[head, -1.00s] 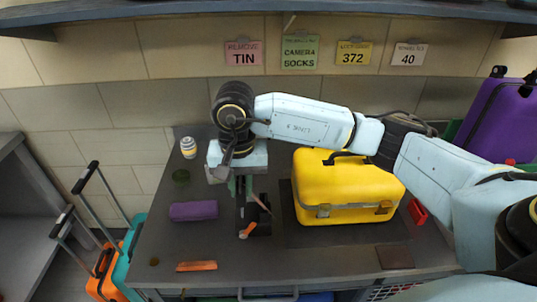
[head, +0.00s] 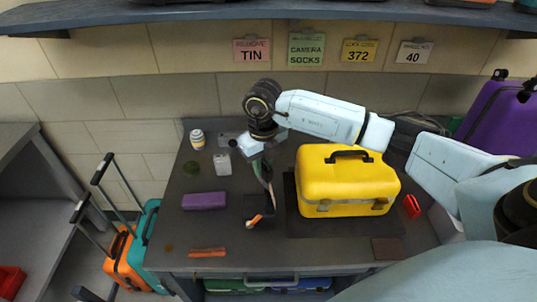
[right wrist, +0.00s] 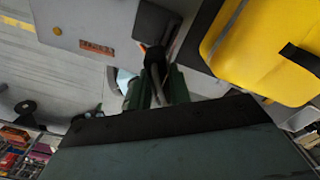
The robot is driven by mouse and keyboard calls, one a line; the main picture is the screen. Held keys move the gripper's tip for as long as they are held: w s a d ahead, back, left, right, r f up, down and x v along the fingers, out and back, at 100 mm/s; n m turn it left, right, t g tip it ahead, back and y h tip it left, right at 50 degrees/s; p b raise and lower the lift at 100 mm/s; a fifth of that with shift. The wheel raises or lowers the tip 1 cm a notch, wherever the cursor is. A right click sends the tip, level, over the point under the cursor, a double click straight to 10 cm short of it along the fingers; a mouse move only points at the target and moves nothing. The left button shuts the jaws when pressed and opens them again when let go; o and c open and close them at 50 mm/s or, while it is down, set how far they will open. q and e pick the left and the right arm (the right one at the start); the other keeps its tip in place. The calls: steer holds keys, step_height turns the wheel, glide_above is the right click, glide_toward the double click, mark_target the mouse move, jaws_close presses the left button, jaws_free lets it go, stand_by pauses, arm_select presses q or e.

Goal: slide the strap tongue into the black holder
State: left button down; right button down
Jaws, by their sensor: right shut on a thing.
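My right gripper (head: 267,187) points down over the middle of the table, left of the yellow case. In the right wrist view its green fingers (right wrist: 157,88) are shut on a narrow dark piece, which looks like the strap tongue (right wrist: 154,57). The black holder (head: 256,204) lies just below the fingertips on the table; it also shows in the right wrist view (right wrist: 156,22). The tongue's far end reaches close to the holder's edge. I cannot tell whether it is inside. A small orange-and-white piece (head: 253,221) shows at the holder's front. My left gripper is out of view.
The yellow case (head: 345,182) stands on a dark mat (head: 330,227) close to the right. A purple box (head: 204,201) lies left, an orange strip (head: 207,253) at the front edge. A white bottle (head: 222,164) and striped can (head: 197,139) stand farther back.

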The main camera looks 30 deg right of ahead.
mark_target(268, 188)
steer(key=m, duration=0.2)
steer(key=d+m+p, duration=0.1)
steer(key=m, duration=0.4)
steer(key=shift+w+d+f, duration=0.1)
steer(key=shift+w+d, duration=0.05)
steer(key=shift+d, duration=0.25)
steer(key=shift+f, duration=0.15)
step_height(268, 188, down, 6)
steer(key=b, duration=0.4)
steer(key=shift+r, duration=0.2)
stand_by(1.1)
steer(key=shift+f+b, duration=1.75)
steer(key=shift+f, duration=0.8)
